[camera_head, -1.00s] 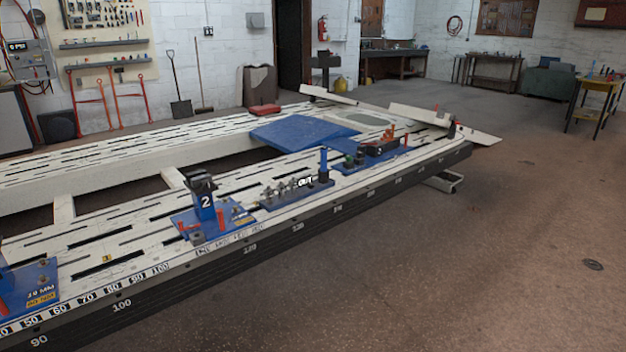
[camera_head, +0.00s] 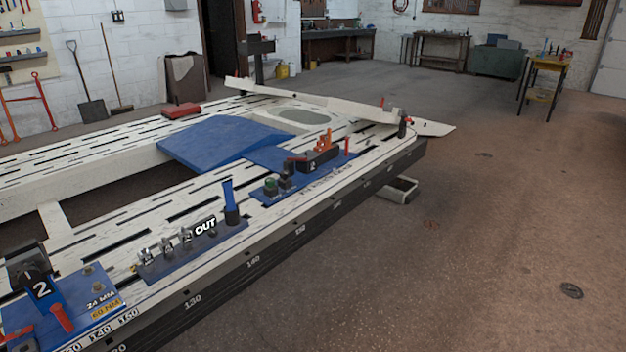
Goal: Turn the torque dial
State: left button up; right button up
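No part is clearly marked as the torque dial. A dark block with a round black face sits on a blue post marked 2 (camera_head: 42,288), on a blue plate (camera_head: 85,310) labelled 24 MM and 60 NM at the lower left. Farther along, a blue-grey plate (camera_head: 195,255) holds several small metal fittings, an OUT label and an upright blue cylinder (camera_head: 230,197). Neither of my grippers is in view.
The long white slotted frame bench (camera_head: 120,237) runs from lower left to upper centre. A blue ramp-like panel (camera_head: 215,143) lies across it. The floor (camera_head: 470,250) to the right is open. A yellow table (camera_head: 548,75) stands at the far right.

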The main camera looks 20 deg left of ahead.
aim_at(213, 232)
jog(key=u, duration=0.25)
jog(key=i, duration=1.6)
jog(key=u, duration=0.8)
